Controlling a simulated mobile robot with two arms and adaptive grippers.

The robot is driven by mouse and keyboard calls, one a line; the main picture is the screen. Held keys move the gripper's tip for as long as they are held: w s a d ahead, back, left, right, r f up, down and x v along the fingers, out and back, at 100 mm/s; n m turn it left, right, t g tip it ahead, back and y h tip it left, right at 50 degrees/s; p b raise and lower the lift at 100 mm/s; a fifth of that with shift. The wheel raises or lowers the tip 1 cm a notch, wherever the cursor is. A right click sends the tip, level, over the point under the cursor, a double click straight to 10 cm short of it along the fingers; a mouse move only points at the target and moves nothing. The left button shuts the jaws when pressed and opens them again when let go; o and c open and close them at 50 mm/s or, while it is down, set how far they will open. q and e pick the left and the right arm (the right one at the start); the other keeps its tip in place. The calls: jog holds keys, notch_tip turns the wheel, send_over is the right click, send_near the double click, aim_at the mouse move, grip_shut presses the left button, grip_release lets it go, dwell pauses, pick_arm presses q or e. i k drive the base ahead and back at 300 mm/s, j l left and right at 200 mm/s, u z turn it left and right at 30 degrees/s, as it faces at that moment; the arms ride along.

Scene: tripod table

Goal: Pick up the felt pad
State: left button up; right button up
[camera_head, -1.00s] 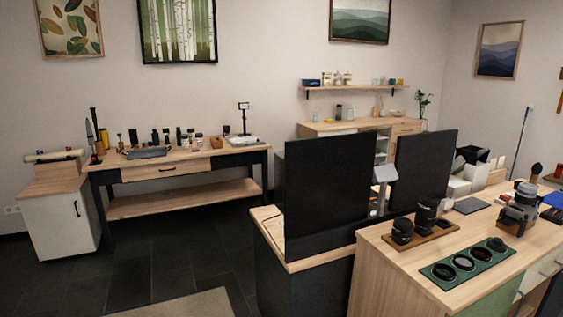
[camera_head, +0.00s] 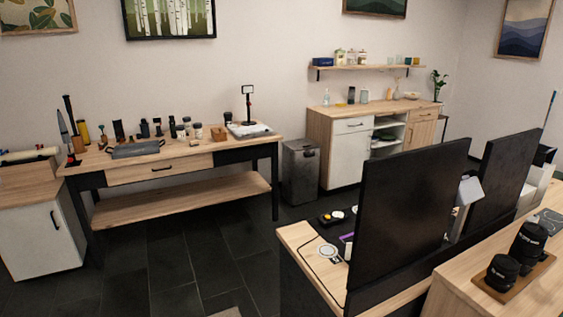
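I cannot make out a felt pad for certain in the head view. A small dark grey flat piece (camera_head: 550,219) lies on the right-hand counter at the right edge; it is cut off by the frame and I cannot tell what it is. A grey flat tray-like item (camera_head: 137,149) lies on the long wooden table (camera_head: 230,148) by the back wall. Neither of my grippers shows in the view.
A desk (camera_head: 298,236) with two black upright panels (camera_head: 408,212) stands right of centre. Black lenses (camera_head: 528,243) stand on the near right counter. A white cabinet (camera_head: 38,230) is at left. A bin (camera_head: 300,170) stands by the wall. Dark floor (camera_head: 170,255) at centre left is clear.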

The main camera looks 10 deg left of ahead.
aim_at(194, 143)
jog(key=i+j+u, duration=0.7)
jog(key=i+u, duration=0.15)
jog(key=i+j+u, duration=0.15)
jog(key=i+u, duration=0.3)
jog(key=i, duration=0.05)
